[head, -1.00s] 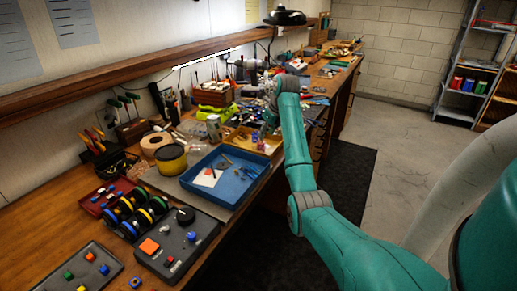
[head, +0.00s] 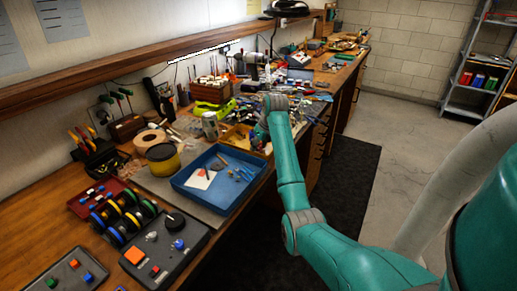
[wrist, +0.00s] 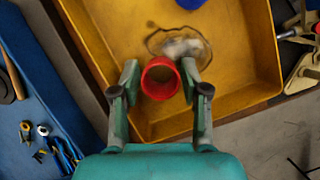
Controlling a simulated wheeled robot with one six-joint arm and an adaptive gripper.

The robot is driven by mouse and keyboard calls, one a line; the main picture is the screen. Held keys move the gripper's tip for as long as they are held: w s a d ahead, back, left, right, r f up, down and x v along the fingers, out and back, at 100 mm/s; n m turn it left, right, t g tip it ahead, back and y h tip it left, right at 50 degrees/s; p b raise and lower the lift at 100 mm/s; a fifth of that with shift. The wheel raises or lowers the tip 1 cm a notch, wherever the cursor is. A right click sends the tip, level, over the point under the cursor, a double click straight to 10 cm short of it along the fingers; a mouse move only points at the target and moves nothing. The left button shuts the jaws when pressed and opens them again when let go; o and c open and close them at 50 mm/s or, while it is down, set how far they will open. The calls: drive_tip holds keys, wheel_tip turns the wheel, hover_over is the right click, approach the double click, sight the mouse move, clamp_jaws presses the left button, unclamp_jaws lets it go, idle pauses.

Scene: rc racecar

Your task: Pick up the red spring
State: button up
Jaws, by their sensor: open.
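The red spring (wrist: 160,96) shows in the wrist view as a round red ring seen end-on, over the yellow tray (wrist: 255,65). My gripper (wrist: 160,78) is open, with one finger on each side of the spring. I cannot tell whether the fingers touch it. In the head view the yellow tray (head: 231,135) is partly hidden by my arm, and the spring cannot be made out there.
A blue tray (head: 213,207) with small parts lies nearer on the bench and shows at the left in the wrist view (wrist: 48,95). A clear round item (wrist: 182,47) lies just beyond the spring. The bench behind is crowded with tools.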

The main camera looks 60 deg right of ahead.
drive_tip(key=c, duration=0.6)
drive_tip(key=shift+o, duration=0.2)
drive_tip(key=shift+r, duration=0.1)
wheel_tip(320, 180, up, 10)
